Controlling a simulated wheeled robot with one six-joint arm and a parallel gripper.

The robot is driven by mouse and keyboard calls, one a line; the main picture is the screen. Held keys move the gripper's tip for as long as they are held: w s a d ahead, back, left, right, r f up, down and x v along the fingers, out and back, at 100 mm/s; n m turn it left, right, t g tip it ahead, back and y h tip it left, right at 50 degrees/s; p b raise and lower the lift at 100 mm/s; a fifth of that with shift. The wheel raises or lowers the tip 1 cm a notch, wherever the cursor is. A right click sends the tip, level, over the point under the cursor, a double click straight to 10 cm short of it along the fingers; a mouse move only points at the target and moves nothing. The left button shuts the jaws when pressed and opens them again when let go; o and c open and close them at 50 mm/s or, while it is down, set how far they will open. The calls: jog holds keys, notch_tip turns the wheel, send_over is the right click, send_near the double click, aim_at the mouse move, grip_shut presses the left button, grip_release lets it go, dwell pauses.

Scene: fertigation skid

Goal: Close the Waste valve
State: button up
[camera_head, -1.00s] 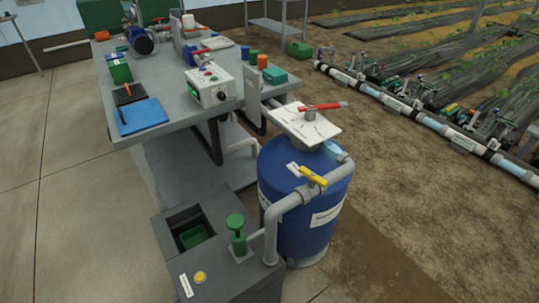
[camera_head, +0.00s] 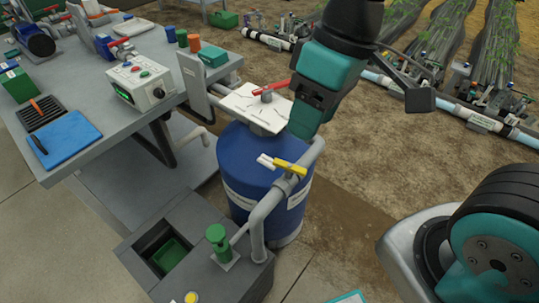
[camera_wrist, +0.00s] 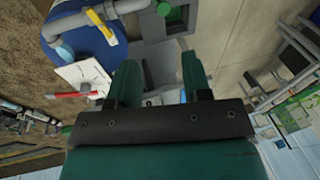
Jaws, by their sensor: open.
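A yellow lever handle (camera_head: 282,164) sits on the grey pipe at the blue tank's front, with a small white tag beside it. It also shows in the wrist view (camera_wrist: 100,26). A red lever handle (camera_head: 272,87) sits above a white plate (camera_head: 252,107) on the tank top, and it also shows in the wrist view (camera_wrist: 75,95). The labels are too small to read, so I cannot tell which is Waste. My gripper (camera_wrist: 162,78) is open and empty, apart from both handles. In the head view my arm hangs just right of the plate.
The blue tank (camera_head: 240,165) stands beside a grey bench (camera_head: 105,130) with a control box (camera_head: 143,82). A grey sump box (camera_head: 235,285) with a green knob (camera_head: 217,237) is in front. Bare floor is open to the right of the tank.

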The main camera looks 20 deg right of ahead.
jog(key=w+f+n+g+h+p, duration=0.1)
jog(key=w+f+h, duration=0.2)
jog(key=w, duration=0.8)
jog(key=g+h+p, duration=0.1)
jog(key=g+h, duration=0.1)
jog(key=h, duration=0.1)
send_near(289, 165)
jog(key=shift+n, duration=0.4)
jog(key=p+x, duration=0.2)
jog(key=x, duration=0.6)
jog(key=shift+f, duration=0.3)
